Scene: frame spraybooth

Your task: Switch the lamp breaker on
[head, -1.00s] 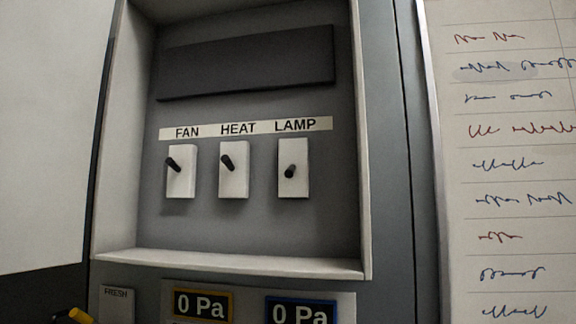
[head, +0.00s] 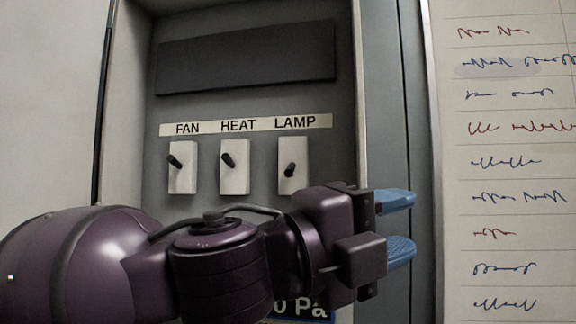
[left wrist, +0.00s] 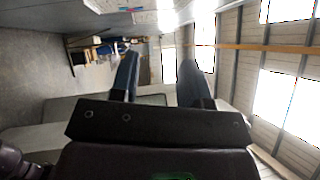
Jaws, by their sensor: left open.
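The lamp breaker (head: 293,157) is a white switch plate with a black toggle under the LAMP label, at the right of a row of three in a recessed panel. Its toggle points down, while the other two toggles point up and left. My left gripper (head: 402,228) is open and empty, with blue fingers pointing right, below and to the right of the lamp breaker and apart from it. Its fingers also show in the left wrist view (left wrist: 160,80). That view shows a room and no breaker. My right gripper is not in view.
The fan breaker (head: 183,168) and heat breaker (head: 234,167) stand close to the left. A whiteboard (head: 510,200) with handwriting is at the right. My left arm covers the panel's lower edge and most of the pressure displays (head: 318,307).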

